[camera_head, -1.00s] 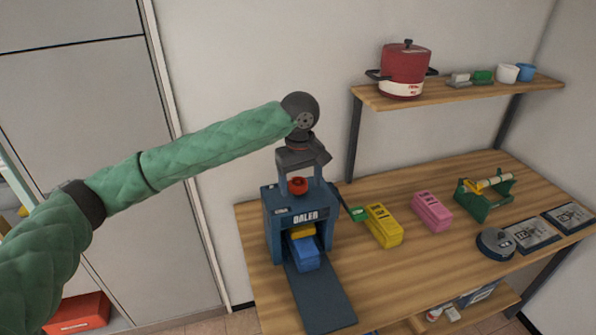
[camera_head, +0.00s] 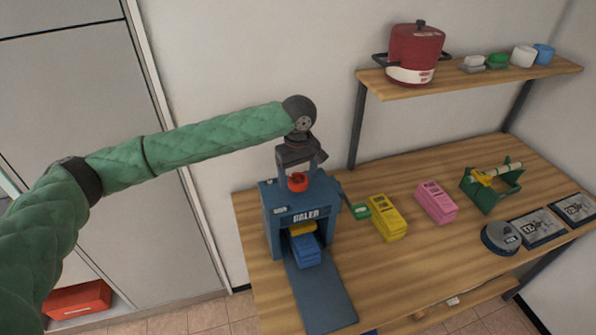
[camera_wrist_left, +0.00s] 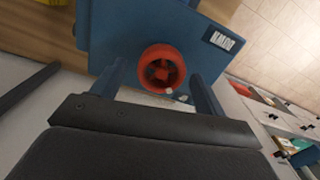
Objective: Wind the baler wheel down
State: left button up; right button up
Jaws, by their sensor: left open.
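The blue baler (camera_head: 288,217) stands at the left end of the wooden table. Its red wheel (camera_head: 298,182) sits on top and also shows in the wrist view (camera_wrist_left: 162,68). My left gripper (camera_head: 299,178) points down over the wheel, open and empty. In the wrist view its two fingers (camera_wrist_left: 157,70) lie to either side of the wheel, with gaps between; I cannot tell how far down they reach. Inside the baler's front opening is a blue block (camera_head: 305,250) with a yellow piece (camera_head: 302,229) above it. My right gripper is not in view.
Yellow (camera_head: 388,217) and pink (camera_head: 436,202) blocks, a green holder (camera_head: 491,187) and a grey round device (camera_head: 500,237) stand farther right. A shelf (camera_head: 470,78) with a red pot (camera_head: 416,53) is above. A dark ramp (camera_head: 322,299) lies in front.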

pick_arm(q)
jog(key=shift+s+f, duration=0.2)
jog(key=shift+f, duration=0.2)
jog(key=c, duration=1)
jog(key=shift+m, duration=0.3)
